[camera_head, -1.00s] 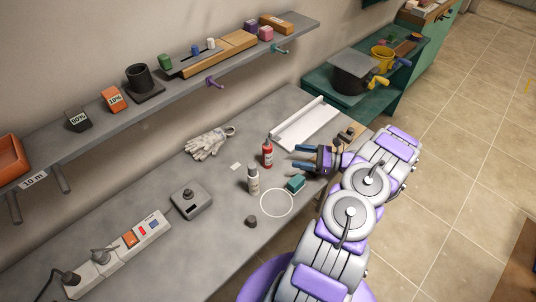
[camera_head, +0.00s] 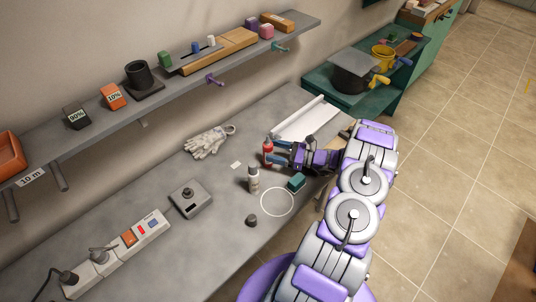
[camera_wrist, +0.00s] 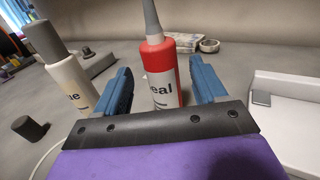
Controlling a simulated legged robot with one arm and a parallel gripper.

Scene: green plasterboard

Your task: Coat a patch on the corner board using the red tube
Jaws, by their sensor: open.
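The red tube (camera_head: 267,152) stands upright on the grey bench, with a grey nozzle and a white label. In the wrist view the red tube (camera_wrist: 162,75) is between my two blue fingers, with a visible gap on each side. My gripper (camera_head: 279,154) is open around it. A white corner board (camera_head: 305,120), L-shaped in section, lies behind my gripper near the bench's back right. It also shows at the right of the wrist view (camera_wrist: 290,110). Part of the board is hidden behind my arm.
A white bottle with a grey cap (camera_head: 253,181) stands close in front of the tube. A teal block (camera_head: 296,181), a small dark cap (camera_head: 251,221) and a white ring mark (camera_head: 277,202) are nearby. Gloves (camera_head: 208,142) lie behind left. A shelf (camera_head: 150,110) overhangs the bench's back.

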